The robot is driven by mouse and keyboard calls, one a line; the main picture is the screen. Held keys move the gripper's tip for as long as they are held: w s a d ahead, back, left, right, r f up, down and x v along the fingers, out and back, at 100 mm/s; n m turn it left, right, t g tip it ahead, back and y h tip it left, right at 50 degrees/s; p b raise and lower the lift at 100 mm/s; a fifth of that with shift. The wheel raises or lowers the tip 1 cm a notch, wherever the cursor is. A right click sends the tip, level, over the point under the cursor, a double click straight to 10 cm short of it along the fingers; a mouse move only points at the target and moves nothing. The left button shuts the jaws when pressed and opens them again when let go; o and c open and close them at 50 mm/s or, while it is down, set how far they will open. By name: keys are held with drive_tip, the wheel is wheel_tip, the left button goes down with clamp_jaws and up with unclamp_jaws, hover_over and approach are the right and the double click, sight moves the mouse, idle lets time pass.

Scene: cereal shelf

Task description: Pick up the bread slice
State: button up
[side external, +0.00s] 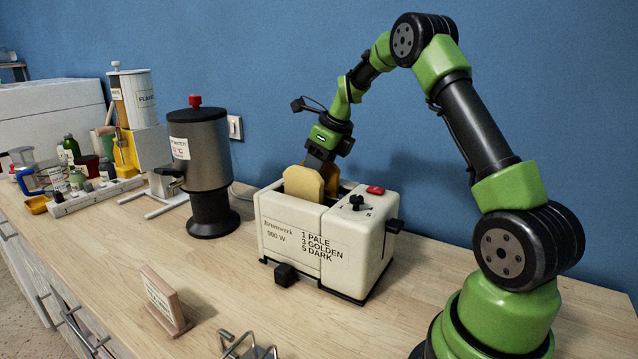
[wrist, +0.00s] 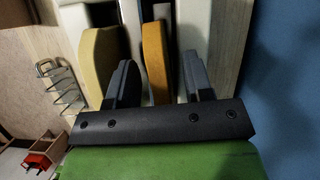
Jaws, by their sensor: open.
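The white toaster (side external: 285,228) stands on the counter with two bread slices upright in its slots. The nearer slice is pale yellow (side external: 303,184); the other is golden brown (side external: 331,179). Both also show in the wrist view, pale slice (wrist: 102,65) at left and golden slice (wrist: 156,50) at centre. My gripper (wrist: 159,62) is open, with one dark finger on each side of the golden slice. Gaps show on both sides of it. The left finger reaches between the two slices. In the side view, my gripper (side external: 319,160) is over the toaster, its fingertips partly hidden by the pale slice.
A wire rack (side external: 247,346) is at the front edge, and a wooden sign (side external: 165,300) stands left of it. A dark canister (side external: 205,165) stands left of the toaster. The blue wall (side external: 270,60) is close behind. Bare counter (side external: 215,275) lies in front of the toaster.

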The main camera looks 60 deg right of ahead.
drive_tip(key=shift+f, duration=0.3)
idle(0.4)
clamp_jaws()
